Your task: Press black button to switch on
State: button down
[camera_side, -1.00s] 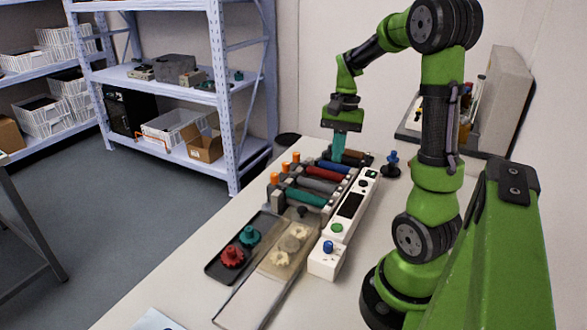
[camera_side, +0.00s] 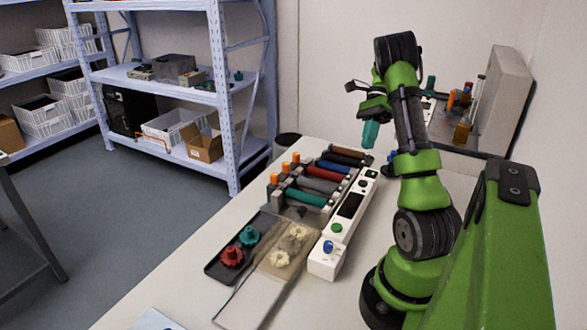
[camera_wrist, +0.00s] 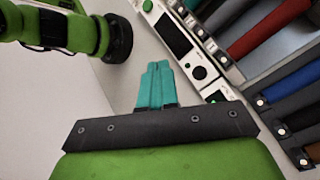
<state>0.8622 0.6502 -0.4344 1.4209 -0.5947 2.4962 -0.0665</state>
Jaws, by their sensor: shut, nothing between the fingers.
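A long white control panel (camera_side: 343,222) lies on the table, with a dark display (camera_side: 350,205). A round black button or knob (camera_side: 362,183) sits near its far end, beside a small dark switch (camera_side: 371,174) with a green mark. In the wrist view the round black button (camera_wrist: 199,72) is right of my fingertips, and the dark switch (camera_wrist: 216,97) is partly hidden by my gripper. My gripper (camera_side: 369,140) has teal fingers held together and empty, pointing down above the table near the panel's far end. The fingertips (camera_wrist: 157,66) show apart from the panel.
A dark tray with a red gear (camera_side: 232,257) and a teal gear (camera_side: 249,236) is nearer. A blue knob (camera_side: 328,247) tops the panel's near end. Bare table lies left of the fingers in the wrist view.

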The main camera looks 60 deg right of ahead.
aim_at(363, 180)
jog(key=shift+f, duration=0.1)
jog(key=shift+f, duration=4.35)
jog(key=shift+f, duration=0.4)
jog(key=shift+f, duration=0.45)
jog(key=shift+r, duration=0.9)
jog(key=shift+r, duration=2.5)
